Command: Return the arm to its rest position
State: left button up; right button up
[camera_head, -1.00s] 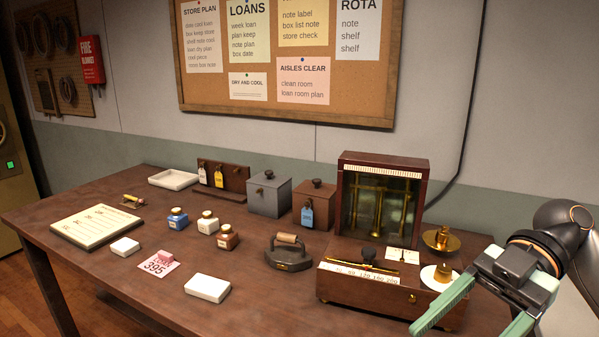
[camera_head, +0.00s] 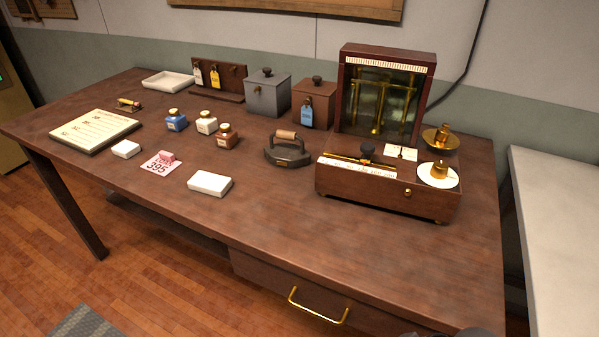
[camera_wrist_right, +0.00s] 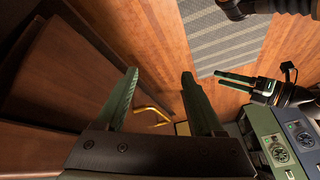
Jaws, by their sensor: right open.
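My right gripper (camera_wrist_right: 159,75) shows in the right wrist view with its two green fingers apart and nothing between them. It hangs beside the front of the wooden table (camera_head: 330,235), above the floor, close to the brass drawer handle (camera_wrist_right: 150,112). In the head view only a dark bit of my arm shows at the bottom edge, and neither gripper is visible. My left gripper (camera_wrist_right: 242,80) shows small at the right of the right wrist view, over the floor.
The table carries a balance in a wooden case (camera_head: 385,185), a flat iron (camera_head: 287,150), small bottles, lidded boxes and white blocks. The brass drawer handle (camera_head: 318,308) juts from the table front. A white surface (camera_head: 560,220) stands at the right. Striped mat (camera_wrist_right: 225,40) lies on the floor.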

jog(key=s+d+f+m+h, duration=0.2)
jog(key=s+d+m+h, duration=0.25)
jog(key=s+d, duration=0.2)
jog(key=w+a+f+t+y+p, duration=0.2)
jog(key=w+t+p, duration=0.3)
jog(key=p, duration=0.3)
jog(key=shift+w+a+f+t, duration=0.15)
jog(key=shift+a+f+t, duration=0.45)
jog(key=shift+a, duration=0.3)
jog(key=shift+m, duration=0.25)
